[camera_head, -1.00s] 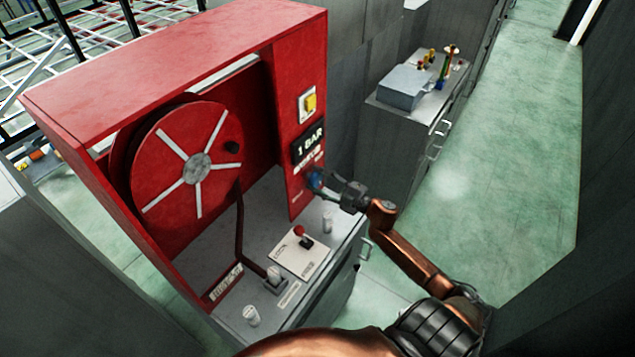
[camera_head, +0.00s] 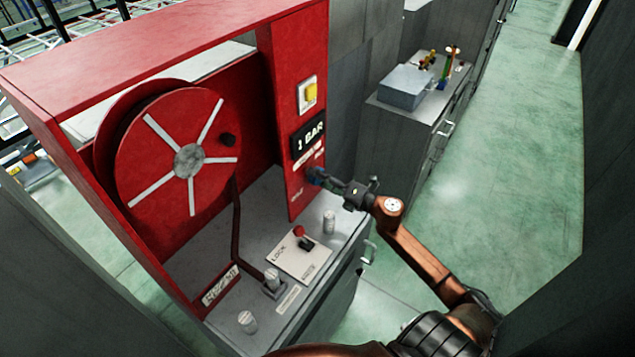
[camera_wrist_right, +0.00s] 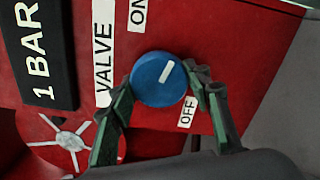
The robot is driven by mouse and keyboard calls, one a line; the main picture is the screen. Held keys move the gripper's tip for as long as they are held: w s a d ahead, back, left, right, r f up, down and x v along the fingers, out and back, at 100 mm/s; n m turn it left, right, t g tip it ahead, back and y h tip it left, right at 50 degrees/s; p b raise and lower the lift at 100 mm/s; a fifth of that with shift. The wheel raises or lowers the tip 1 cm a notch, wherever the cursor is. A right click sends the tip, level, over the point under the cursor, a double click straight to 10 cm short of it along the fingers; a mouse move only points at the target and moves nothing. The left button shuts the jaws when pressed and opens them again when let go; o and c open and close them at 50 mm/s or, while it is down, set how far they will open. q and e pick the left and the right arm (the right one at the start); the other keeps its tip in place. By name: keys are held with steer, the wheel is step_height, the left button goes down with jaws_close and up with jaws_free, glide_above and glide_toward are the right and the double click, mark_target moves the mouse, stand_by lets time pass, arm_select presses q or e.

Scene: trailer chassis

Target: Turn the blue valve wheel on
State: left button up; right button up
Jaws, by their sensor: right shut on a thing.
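The blue valve wheel (camera_head: 313,175) is a small round knob on the red front panel, below the black "1 BAR" sign. In the right wrist view the blue valve wheel (camera_wrist_right: 150,88) shows a white mark slanting to the upper right. The "ON" label (camera_wrist_right: 138,14) is above it and the "OFF" label (camera_wrist_right: 187,112) is below right. My right gripper (camera_head: 320,177) reaches the wheel from the right and partly hides it in the head view. Its two fingers (camera_wrist_right: 160,78) are closed on opposite sides of the wheel. My left gripper is not in view.
The red cabinet holds a reel (camera_head: 176,160) with white spokes. Below is a grey counter (camera_head: 245,235) with a red-knobbed lever (camera_head: 300,236) and small posts. A yellow button (camera_head: 309,93) is above the sign. Green floor (camera_head: 520,170) is free at right.

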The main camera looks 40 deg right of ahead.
steer(key=n+b, duration=0.2)
steer(key=n, duration=0.1)
steer(key=n+b, duration=0.1)
steer(key=shift+d+f, duration=0.1)
steer(key=shift+f, duration=0.15)
steer(key=shift+r+n+b, duration=0.15)
steer(key=shift+n+b, duration=1.2)
steer(key=shift+n, duration=0.35)
steer(key=o, duration=1.2)
steer(key=shift+c, duration=0.2)
steer(key=shift+s, duration=0.15)
steer(key=v, duration=1.1)
steer(key=shift+s+d, duration=0.2)
steer(key=shift+s, duration=0.1)
